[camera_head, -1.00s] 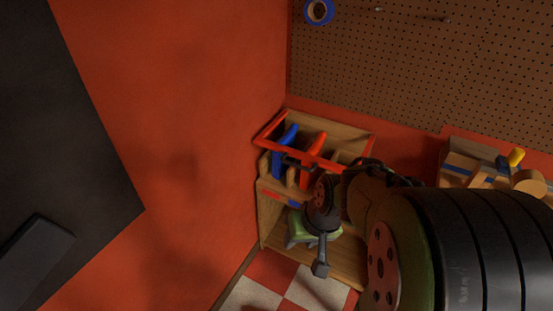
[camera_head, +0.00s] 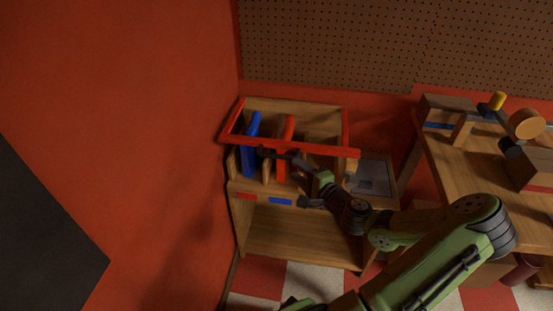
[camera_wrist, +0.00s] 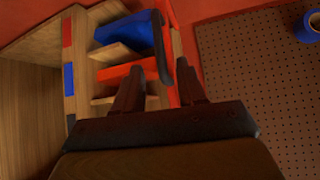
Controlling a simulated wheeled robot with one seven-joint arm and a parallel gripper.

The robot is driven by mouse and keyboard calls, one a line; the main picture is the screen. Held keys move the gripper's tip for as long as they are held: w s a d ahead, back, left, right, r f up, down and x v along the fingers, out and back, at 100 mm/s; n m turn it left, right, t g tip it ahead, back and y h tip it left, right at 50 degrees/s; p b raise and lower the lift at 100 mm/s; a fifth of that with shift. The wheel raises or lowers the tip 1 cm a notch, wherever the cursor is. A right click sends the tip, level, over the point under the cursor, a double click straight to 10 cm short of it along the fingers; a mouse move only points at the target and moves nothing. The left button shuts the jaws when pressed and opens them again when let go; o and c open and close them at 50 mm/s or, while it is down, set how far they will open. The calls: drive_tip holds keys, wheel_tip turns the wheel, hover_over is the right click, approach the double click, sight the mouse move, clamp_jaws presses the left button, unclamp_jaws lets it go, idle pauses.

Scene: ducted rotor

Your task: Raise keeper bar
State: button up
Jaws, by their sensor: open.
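The red keeper bar (camera_head: 318,150) runs across the upper front of a wooden rack, with red side arms reaching back. Its red length also shows in the wrist view (camera_wrist: 170,25), beside a dark rounded piece (camera_wrist: 161,48). My gripper (camera_head: 304,168) is at the rack's front, close to the bar. In the wrist view my gripper (camera_wrist: 158,78) is open, and part of the red bar shows between its two fingers. I cannot tell whether a finger touches it. A blue panel (camera_head: 251,142) and a red panel (camera_head: 286,135) stand in the rack's slots behind the bar.
The wooden rack (camera_head: 252,221) has an open lower shelf and red and blue labels on its front. A workbench (camera_head: 446,160) with wooden parts stands at right. A red wall is close on the left, and a pegboard (camera_head: 330,45) is behind.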

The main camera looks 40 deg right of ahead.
sight(281, 158)
drive_tip(key=w, duration=0.3)
drive_tip(key=w+f+b, duration=0.1)
drive_tip(key=w, duration=0.2)
drive_tip(key=w+d, duration=0.1)
drive_tip(key=w, duration=0.3)
drive_tip(key=shift+f, duration=0.2)
drive_tip(key=shift+s, duration=0.1)
clamp_jaws()
